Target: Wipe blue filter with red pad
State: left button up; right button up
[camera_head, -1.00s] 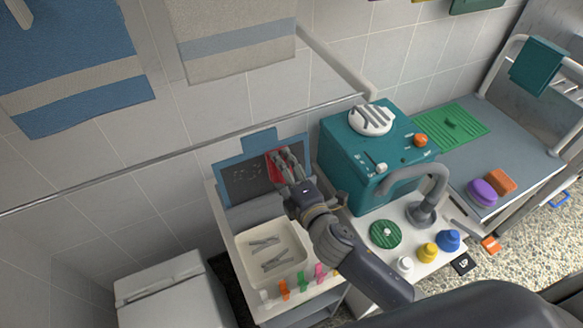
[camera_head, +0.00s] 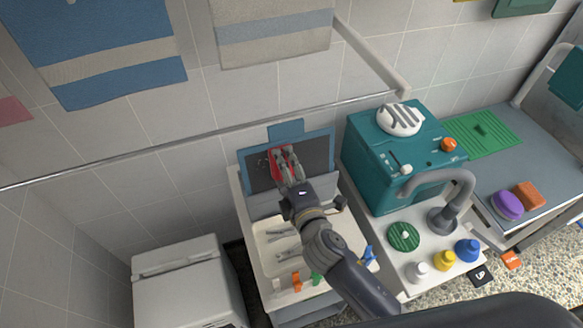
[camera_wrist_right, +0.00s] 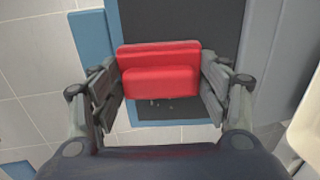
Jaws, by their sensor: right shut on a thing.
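The blue filter (camera_head: 331,152) is a blue frame with a dark mesh panel and a top tab, standing upright against the tiled wall. My right gripper (camera_head: 283,150) is shut on the red pad (camera_head: 274,168) in front of the mesh. In the right wrist view, the red pad (camera_wrist_right: 160,70) sits between both fingers of my right gripper (camera_wrist_right: 160,85), with the dark mesh behind it. Whether the pad touches the mesh I cannot tell. Small pale specks show on the mesh just beyond the pad. My left gripper is not in view.
A white tray (camera_head: 262,262) with grey pieces lies below the filter, with coloured clips at its front. A teal machine (camera_head: 375,168) and a grey tap (camera_head: 452,205) stand to the right. A white bin (camera_head: 180,262) stands at the left.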

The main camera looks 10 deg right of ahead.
jog(key=shift+s+a+b, duration=0.15)
jog(key=shift+s+a, duration=0.05)
jog(key=shift+a, duration=0.8)
jog(key=shift+s+a+b, duration=0.1)
jog(key=shift+s+a, duration=0.1)
jog(key=shift+a, duration=0.85)
jog(key=shift+s+a+b, duration=0.15)
jog(key=shift+s+a, duration=0.05)
jog(key=shift+a, duration=0.8)
jog(key=shift+d, duration=0.1)
jog(key=v, duration=0.6)
jog(key=shift+p, duration=0.35)
jog(key=shift+s, duration=0.1)
jog(key=v, duration=0.2)
jog(key=shift+s+d+r, duration=0.1)
jog(key=shift+s+r, duration=0.15)
jog(key=shift+s, duration=0.15)
